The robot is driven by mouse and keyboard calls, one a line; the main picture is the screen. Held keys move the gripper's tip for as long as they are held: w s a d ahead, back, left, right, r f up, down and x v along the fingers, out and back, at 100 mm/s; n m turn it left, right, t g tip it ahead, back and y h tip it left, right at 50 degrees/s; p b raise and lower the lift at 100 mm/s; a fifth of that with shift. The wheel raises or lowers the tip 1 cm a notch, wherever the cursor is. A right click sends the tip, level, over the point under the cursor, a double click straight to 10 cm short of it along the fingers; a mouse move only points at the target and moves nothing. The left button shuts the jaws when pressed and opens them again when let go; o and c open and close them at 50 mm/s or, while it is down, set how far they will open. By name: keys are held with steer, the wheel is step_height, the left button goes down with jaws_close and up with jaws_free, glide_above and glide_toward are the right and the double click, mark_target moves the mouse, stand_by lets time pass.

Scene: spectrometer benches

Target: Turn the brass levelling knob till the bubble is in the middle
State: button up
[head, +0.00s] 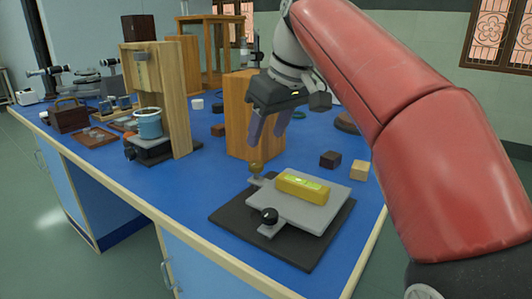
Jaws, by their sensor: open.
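The brass levelling knob (255,169) stands at the far left corner of a grey levelling plate (318,218). A yellow spirit level (303,187) with a green vial (304,182) lies on the plate. The bubble's place in the vial is too small to tell. My gripper (266,140) points down with its fingers apart, above and slightly right of the brass knob. It appears clear of the knob and holds nothing. A black knob (269,216) sits at the plate's near left edge.
A dark base (228,217) lies under the plate on the blue bench top (205,187). A wooden block (238,112) stands close behind my gripper. Two small blocks, dark (330,159) and light (359,170), lie to the right. A blue cup (149,124) stands at left.

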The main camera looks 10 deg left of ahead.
mark_target(257, 164)
steer(key=b+x, duration=0.1)
steer(key=x, duration=0.6)
steer(key=shift+a+f+b, duration=0.1)
steer(key=shift+b, duration=0.25)
steer(key=c, duration=1)
